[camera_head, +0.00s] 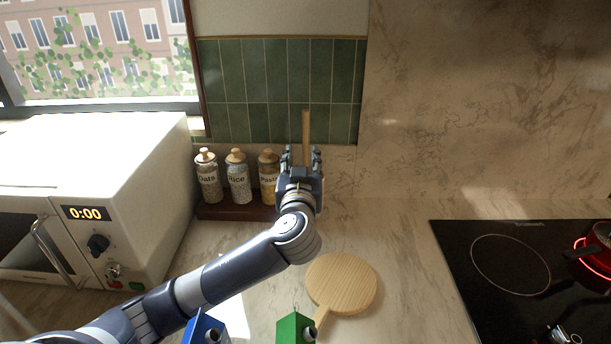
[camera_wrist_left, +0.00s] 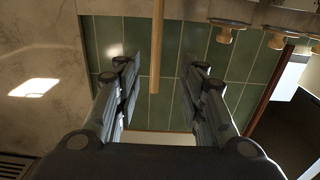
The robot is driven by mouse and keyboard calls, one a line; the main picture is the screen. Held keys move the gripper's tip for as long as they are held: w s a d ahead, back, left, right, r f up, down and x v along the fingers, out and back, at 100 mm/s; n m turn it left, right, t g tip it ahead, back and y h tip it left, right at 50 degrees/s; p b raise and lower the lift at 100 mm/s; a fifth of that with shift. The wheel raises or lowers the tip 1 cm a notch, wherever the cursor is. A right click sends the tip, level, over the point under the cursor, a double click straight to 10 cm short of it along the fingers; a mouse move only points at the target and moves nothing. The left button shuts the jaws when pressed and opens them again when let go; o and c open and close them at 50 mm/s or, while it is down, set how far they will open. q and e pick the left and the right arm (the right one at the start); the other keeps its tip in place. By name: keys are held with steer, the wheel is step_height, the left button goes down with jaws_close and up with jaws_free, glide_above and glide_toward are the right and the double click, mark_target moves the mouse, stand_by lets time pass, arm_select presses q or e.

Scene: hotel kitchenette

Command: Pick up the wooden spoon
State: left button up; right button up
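The wooden spoon shows as a thin upright wooden handle (camera_head: 306,128) in front of the green tiles; its lower part is hidden behind my left gripper. My left gripper (camera_head: 301,160) is at the back of the counter, right of the jars. In the left wrist view the handle (camera_wrist_left: 157,50) runs between the two spread fingers of the left gripper (camera_wrist_left: 158,80), with a gap on each side. The spoon's other end is out of that view. A small grey metallic piece at the bottom right of the head view may be my right gripper (camera_head: 562,335); its fingers are unclear.
Labelled jars (camera_head: 238,178) stand on a dark wooden base left of the gripper. A white microwave (camera_head: 150,180) is at left. A round wooden board (camera_head: 341,284), blue (camera_head: 204,329) and green (camera_head: 294,329) cartons are nearer. A cooktop (camera_head: 460,260) with red pot (camera_head: 601,236) is at right.

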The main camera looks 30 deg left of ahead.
mark_target(305, 138)
arm_select(q)
steer(key=p+x, duration=0.1)
steer(key=x, duration=0.4)
steer(key=shift+w+a+f+p, duration=0.1)
steer(key=shift+w+p, duration=0.15)
steer(key=shift+p, duration=0.1)
steer(key=shift+w+r+p, duration=0.2)
steer(key=shift+w+p, duration=0.1)
steer(key=p+x, duration=0.2)
steer(key=x, duration=0.2)
steer(key=shift+r, duration=0.15)
steer(key=shift+w, duration=0.35)
steer(key=shift+c, duration=0.4)
jaws_close()
